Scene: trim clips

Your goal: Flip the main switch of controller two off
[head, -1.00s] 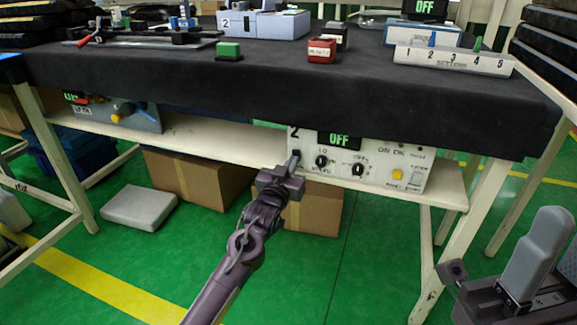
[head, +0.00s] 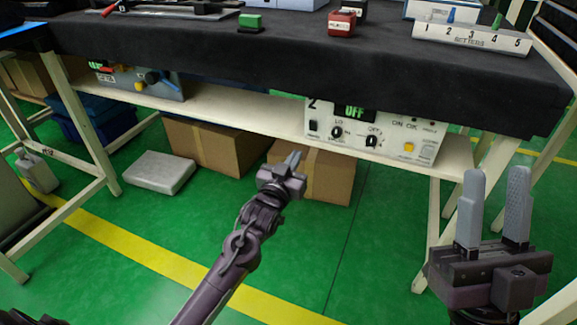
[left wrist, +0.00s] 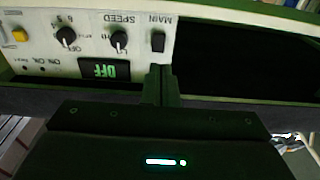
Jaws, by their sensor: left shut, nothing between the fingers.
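Controller two (head: 372,131) is a pale box under the table edge, marked 2, and its display (head: 354,112) reads OFF. Its main switch (head: 313,126) is a small black rocker at the left of the panel. In the left wrist view the panel is upside down, with the main switch (left wrist: 158,41) beside the word MAIN. My left gripper (head: 293,160) is shut and empty, below and left of the switch and apart from it. Its closed fingers (left wrist: 160,86) point toward the panel. My right gripper (head: 494,205) is open and empty, fingers up, at the right.
The dark-covered table (head: 300,55) overhangs the controller. Another controller (head: 140,83) sits on the shelf (head: 230,110) at left. Cardboard boxes (head: 325,178) stand under the shelf. A red block (head: 341,23), a green block (head: 250,22) and a setters strip (head: 470,38) lie on top.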

